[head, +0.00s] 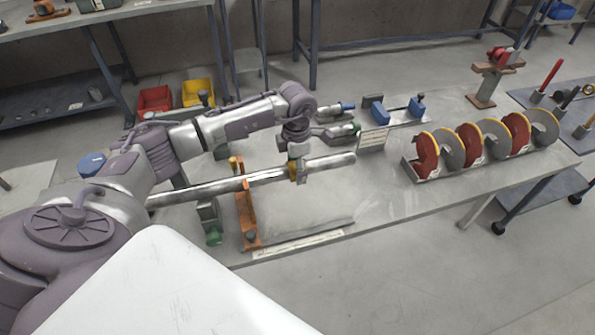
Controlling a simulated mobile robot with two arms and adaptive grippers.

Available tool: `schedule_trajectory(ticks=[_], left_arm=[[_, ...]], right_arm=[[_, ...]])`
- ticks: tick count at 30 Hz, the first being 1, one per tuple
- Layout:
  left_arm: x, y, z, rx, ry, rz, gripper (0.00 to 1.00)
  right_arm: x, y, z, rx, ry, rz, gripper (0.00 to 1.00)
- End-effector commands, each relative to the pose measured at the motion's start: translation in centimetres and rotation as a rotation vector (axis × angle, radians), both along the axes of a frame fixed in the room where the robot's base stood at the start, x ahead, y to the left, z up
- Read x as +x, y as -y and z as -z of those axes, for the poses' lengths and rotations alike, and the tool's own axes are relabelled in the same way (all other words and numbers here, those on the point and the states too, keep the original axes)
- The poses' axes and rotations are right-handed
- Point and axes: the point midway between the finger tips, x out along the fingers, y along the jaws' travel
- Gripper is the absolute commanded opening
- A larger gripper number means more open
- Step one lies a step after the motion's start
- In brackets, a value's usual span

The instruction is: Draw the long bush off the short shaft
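A grey metal shaft (235,184) lies level over the table, running from my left arm toward the middle. A yellowish collar (301,172) is around it, and a smooth silver cylindrical length (333,163) extends right of the collar to a free end. I cannot tell for sure which part is the long bush. My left gripper (297,152) points down at the shaft by the collar. Its fingertips are small and partly hidden, so its opening and any grip are unclear. My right gripper is not in view.
Small blue-ended and green-ended fixtures and a label plate (373,141) stand behind. The table's front middle (400,205) is clear.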

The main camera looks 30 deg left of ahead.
Motion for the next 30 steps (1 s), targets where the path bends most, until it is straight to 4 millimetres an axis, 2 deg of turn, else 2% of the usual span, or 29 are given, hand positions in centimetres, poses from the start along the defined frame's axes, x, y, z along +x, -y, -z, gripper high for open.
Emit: schedule_trajectory(ticks=[1, 6, 8, 9, 21, 30], left_arm=[[0.0, 0.0, 0.0, 0.0, 0.0, 0.0, 0.63], [0.0, 0.0, 0.0, 0.0, 0.0, 0.0, 0.35], [0.0, 0.0, 0.0, 0.0, 0.0, 0.0, 0.25], [0.1, 0.0, -0.1, -0.001, 0.002, 0.0, 0.23], [0.1, 0.0, -0.2, -0.001, 0.002, 0.0, 0.23], [1.1, 0.9, -0.1, -0.001, 0.002, 0.001, 0.23]], right_arm=[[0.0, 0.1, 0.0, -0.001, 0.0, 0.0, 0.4], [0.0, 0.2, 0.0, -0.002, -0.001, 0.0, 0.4], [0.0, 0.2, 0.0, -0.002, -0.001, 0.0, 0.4], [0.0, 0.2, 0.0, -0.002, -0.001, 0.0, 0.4], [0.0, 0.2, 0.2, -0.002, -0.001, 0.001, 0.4], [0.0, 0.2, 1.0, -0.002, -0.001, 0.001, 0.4]])
